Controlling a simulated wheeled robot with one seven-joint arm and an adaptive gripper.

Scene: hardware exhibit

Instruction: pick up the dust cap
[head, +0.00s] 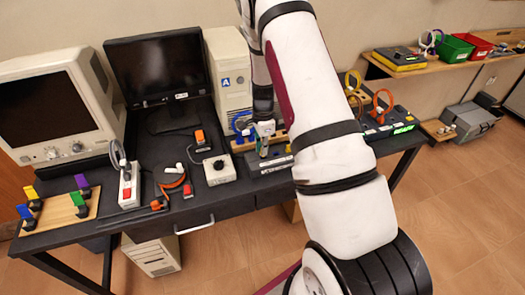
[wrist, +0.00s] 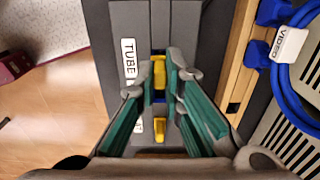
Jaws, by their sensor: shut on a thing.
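In the wrist view, my gripper (wrist: 160,83) has its two green-padded fingers closed around a small yellow piece (wrist: 158,74), which looks like the dust cap. The fingers hide part of its sides. It is over a dark grey device (wrist: 128,20) with a white "TUBE" label (wrist: 129,58); I cannot tell whether it still touches the device. A second yellow piece (wrist: 159,130) is on the device, nearer the palm, with some blue between the two.
A wooden rack with blue cable plugs (wrist: 262,55) stands close to the right of my gripper in the wrist view. In the head view, the black desk (head: 225,203) also holds a white knob box (head: 219,170), a power strip (head: 129,186), a monitor and a beige tower (head: 228,65).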

